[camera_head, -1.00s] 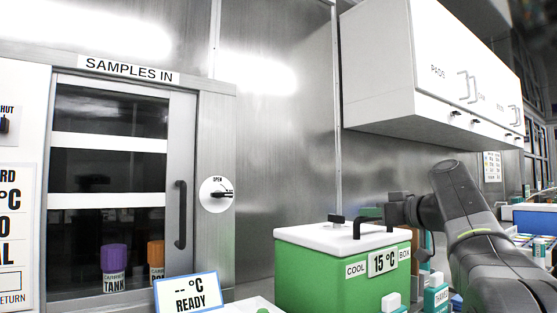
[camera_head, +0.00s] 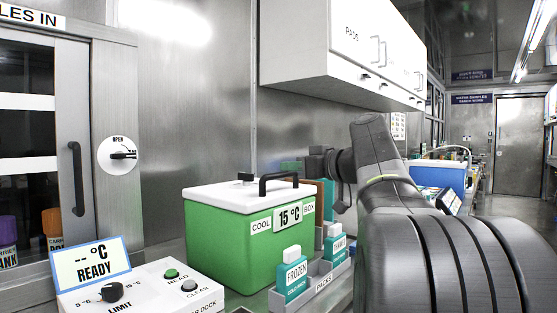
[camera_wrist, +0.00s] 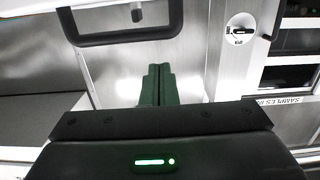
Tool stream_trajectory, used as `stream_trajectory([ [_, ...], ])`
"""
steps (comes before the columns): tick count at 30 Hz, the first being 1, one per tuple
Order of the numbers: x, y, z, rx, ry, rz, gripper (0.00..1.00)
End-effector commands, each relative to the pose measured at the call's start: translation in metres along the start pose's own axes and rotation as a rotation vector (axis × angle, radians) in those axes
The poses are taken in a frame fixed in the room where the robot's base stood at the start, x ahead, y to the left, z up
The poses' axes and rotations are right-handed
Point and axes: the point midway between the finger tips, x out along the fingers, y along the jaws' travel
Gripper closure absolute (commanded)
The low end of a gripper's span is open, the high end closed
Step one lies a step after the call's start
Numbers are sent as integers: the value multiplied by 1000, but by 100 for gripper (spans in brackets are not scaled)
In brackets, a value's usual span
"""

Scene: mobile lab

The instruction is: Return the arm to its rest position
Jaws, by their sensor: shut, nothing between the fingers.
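My arm (camera_head: 385,165) is bent at the right of the head view. My gripper (camera_head: 291,166) is behind the cool box handle in that view, small and partly hidden. In the wrist view its two dark green fingers (camera_wrist: 156,85) lie together, shut, with nothing between them. The green cool box (camera_head: 232,238) with a white lid and black handle stands on the bench, its label reading 15 °C. The handle (camera_wrist: 140,38) also shows at the top of the wrist view, apart from the fingertips.
White wall cupboards (camera_head: 345,45) hang above the bench. A grey rack (camera_head: 318,280) with teal-and-white packs stands right of the cool box. A control dock (camera_head: 150,290) with a READY screen (camera_head: 91,264) is front left. A blue box (camera_head: 438,174) is further back; aisle floor shows at right.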

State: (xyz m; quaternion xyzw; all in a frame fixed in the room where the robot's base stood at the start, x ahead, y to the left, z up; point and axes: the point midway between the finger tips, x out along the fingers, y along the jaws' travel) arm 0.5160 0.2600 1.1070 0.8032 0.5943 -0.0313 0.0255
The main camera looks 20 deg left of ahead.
Motion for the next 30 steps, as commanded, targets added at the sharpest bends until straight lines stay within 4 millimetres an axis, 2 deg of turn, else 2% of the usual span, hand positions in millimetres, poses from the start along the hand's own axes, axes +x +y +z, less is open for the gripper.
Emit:
stream_trajectory([
  [1,-11,0,5,0,2,5,100],
  [6,-34,0,20,-1,4,3,100],
  [12,-47,-1,30,-3,5,1,100],
  [25,-48,-1,30,-5,6,-1,100],
  [30,-36,-2,23,-7,5,-3,100],
])
